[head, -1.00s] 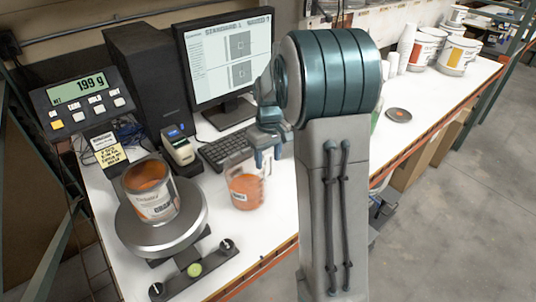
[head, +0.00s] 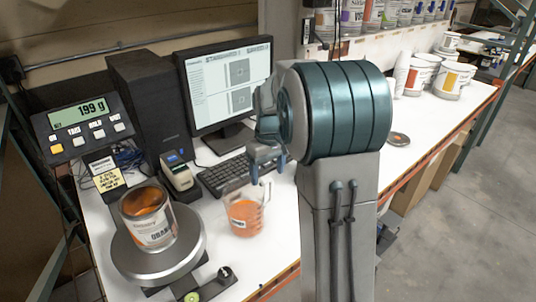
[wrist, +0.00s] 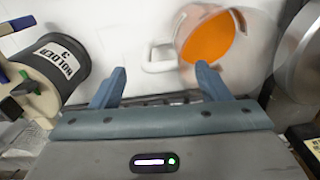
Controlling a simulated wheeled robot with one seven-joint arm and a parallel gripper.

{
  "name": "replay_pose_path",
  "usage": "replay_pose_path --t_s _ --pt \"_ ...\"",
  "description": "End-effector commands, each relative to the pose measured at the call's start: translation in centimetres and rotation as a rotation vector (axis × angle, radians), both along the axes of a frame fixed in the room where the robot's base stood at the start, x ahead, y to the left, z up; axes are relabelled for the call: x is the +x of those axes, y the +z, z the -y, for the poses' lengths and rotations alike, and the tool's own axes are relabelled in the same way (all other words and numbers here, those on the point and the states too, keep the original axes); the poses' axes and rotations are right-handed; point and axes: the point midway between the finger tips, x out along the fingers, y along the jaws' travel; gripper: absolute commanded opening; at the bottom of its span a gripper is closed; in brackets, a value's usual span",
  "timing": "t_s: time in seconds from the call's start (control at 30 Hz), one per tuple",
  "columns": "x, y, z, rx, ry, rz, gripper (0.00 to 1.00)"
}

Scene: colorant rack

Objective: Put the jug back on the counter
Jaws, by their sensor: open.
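The clear jug (head: 244,217) with orange colorant in it stands upright on the white counter (head: 215,262), right of the scale and in front of the keyboard. In the wrist view the jug (wrist: 207,38) shows from above, with its pale handle (wrist: 158,58) beyond and between my fingertips. My gripper (head: 267,166) is above and just behind the jug, by its handle side. The wrist view shows both fingers of my gripper (wrist: 161,80) spread apart with nothing between them.
An open can of orange paint (head: 152,228) sits on the round scale plate (head: 128,258) at left; the display (head: 80,125) reads 199 g. A monitor (head: 225,85) and keyboard (head: 222,176) stand behind. White buckets (head: 453,78) are far right. A dark holder labelled 3 (wrist: 62,65) shows in the wrist view.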

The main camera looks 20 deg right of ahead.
Motion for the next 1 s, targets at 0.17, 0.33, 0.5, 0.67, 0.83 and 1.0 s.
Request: replay_pose_path --t_s 0.17,0.33,0.5,0.67,0.83,1.0 --pt "0.1 4.0 0.1 -0.001 -0.001 0.004 0.69" --pt "0.1 6.6 0.2 -0.001 -0.001 0.003 0.69" --pt "-0.3 7.9 0.0 -0.002 -0.004 0.005 0.69" --pt "-3.1 8.8 -1.4 -0.008 -0.03 0.042 0.69" --pt "-8.6 9.2 -3.7 -0.014 -0.087 0.113 0.69" --pt "-14.3 8.3 -5.5 -0.012 -0.147 0.187 0.69"
